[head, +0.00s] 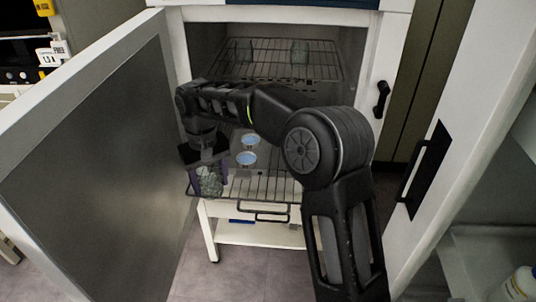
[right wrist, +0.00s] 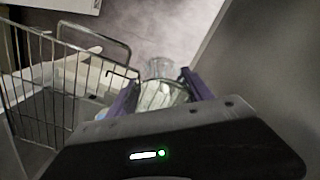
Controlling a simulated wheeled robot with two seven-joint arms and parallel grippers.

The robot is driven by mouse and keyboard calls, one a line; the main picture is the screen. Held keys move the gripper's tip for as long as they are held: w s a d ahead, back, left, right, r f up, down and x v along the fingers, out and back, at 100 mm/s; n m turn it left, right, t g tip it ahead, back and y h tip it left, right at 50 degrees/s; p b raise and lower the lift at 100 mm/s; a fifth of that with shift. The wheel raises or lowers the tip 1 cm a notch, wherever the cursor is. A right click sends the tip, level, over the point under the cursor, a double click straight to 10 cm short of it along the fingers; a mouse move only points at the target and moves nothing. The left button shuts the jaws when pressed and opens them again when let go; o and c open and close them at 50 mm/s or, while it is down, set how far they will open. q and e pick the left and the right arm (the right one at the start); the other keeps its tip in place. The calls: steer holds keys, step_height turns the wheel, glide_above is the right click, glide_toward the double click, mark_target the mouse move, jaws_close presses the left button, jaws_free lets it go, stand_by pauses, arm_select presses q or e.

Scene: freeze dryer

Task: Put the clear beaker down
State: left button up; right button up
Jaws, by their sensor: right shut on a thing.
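The clear beaker (head: 210,182) is at the front left of the pulled-out lower wire rack (head: 270,186) in the head view. My right gripper (head: 208,178) reaches down over it and is shut on it. In the right wrist view, the beaker (right wrist: 160,92) shows between the two purple fingers of the gripper (right wrist: 158,98). The palm hides part of the beaker. I cannot tell whether its base touches the rack. My left gripper is not in view.
An upper rack (head: 270,62) holds glassware (head: 299,50). The open dryer door (head: 100,150) stands close on the left. A white cart (head: 262,233) is below.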

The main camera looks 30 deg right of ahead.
steer(key=d+r+m+p, duration=0.1)
steer(key=d+r+m, duration=0.1)
steer(key=d+m, duration=0.9)
steer(key=d+r+m+p, duration=0.1)
steer(key=d+r+m, duration=0.1)
steer(key=d+m, duration=1)
steer(key=shift+d+r+m, duration=0.15)
steer(key=shift+r+m, duration=0.1)
steer(key=shift+m, duration=0.85)
step_height(320, 180, down, 5)
steer(key=shift+s+f+b, duration=0.1)
steer(key=shift+f+b, duration=0.1)
steer(key=shift+b, duration=0.15)
steer(key=shift+f, duration=0.4)
steer(key=shift+f, duration=0.15)
